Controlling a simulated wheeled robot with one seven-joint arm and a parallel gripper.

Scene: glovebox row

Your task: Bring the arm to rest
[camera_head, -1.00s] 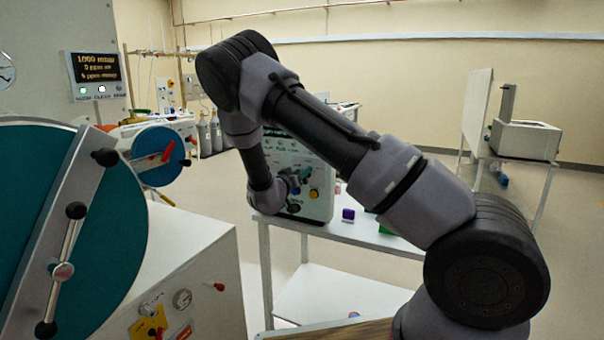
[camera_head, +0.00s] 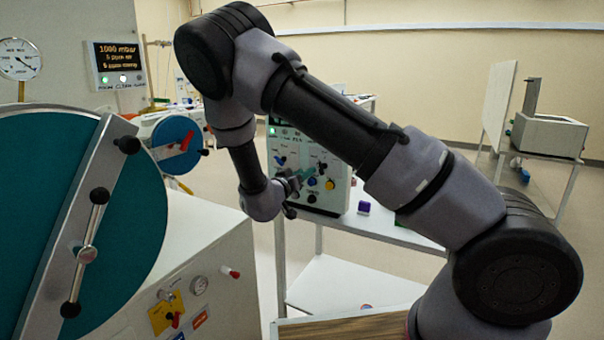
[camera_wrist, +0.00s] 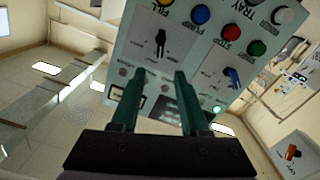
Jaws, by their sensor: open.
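My arm crosses the middle of the head camera view, bent at the elbow, with its wrist hanging in front of the control panel (camera_head: 335,178). My gripper (camera_wrist: 155,78) shows in the wrist view with its two green fingers apart and nothing between them. In the head camera view the gripper (camera_head: 305,178) is small and partly lost against the panel. I cannot tell the exact gap between fingertips and panel.
A large teal round door (camera_head: 130,210) with a metal bar stands close at the left. A smaller blue door (camera_head: 177,143) is behind it. The panel stands on a white table (camera_head: 385,232) with a purple block (camera_head: 364,207). A grey box-shaped device (camera_head: 550,135) is at the right.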

